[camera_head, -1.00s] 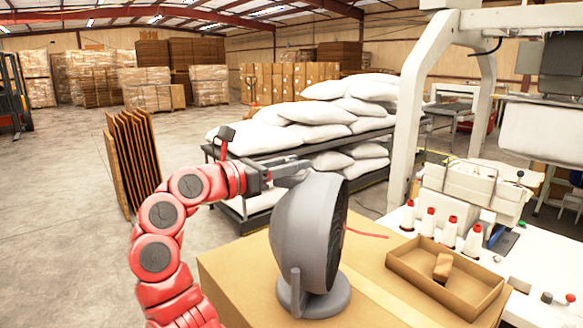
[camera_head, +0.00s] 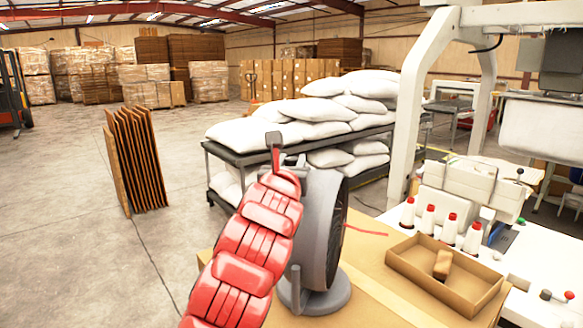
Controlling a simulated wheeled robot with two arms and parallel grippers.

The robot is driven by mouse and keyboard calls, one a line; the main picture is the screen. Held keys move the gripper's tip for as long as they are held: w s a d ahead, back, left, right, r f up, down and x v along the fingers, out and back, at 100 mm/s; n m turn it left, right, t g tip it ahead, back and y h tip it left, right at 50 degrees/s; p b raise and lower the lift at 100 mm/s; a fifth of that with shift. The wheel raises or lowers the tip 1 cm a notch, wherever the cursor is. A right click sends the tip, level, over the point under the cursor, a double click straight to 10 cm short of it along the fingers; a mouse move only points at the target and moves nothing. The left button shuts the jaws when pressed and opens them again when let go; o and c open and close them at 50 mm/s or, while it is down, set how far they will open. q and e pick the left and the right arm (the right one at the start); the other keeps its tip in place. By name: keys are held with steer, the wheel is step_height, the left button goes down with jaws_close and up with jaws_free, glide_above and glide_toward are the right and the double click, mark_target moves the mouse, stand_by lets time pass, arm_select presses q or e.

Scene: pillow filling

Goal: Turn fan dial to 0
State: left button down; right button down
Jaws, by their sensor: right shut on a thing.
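The grey round fan (camera_head: 325,215) stands upright on its base on a cardboard box, its dark grille facing right. My red right arm rises from the bottom and covers the fan's left side. My right gripper (camera_head: 296,161) is at the upper back of the fan, mostly hidden behind my wrist, and is shut on what seems to be the fan dial. The dial and its setting are hidden. A red ribbon (camera_head: 366,230) streams out from the front of the fan. My left gripper is not in view.
The cardboard box (camera_head: 375,292) carries the fan and an open tray (camera_head: 408,270) with a small brown block. Thread cones (camera_head: 450,228) and a white machine stand at right. White pillows (camera_head: 320,110) lie on a rack behind.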

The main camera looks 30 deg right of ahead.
steer(key=shift+n+t+y, duration=0.3)
steer(key=c, duration=0.6)
jaws_free()
steer(key=shift+s+a+b, duration=0.1)
steer(key=shift+b, duration=0.2)
steer(key=shift+s+a, duration=0.25)
steer(key=shift+s, duration=0.05)
steer(key=shift+b+v, duration=3.65)
steer(key=shift+v, duration=4.55)
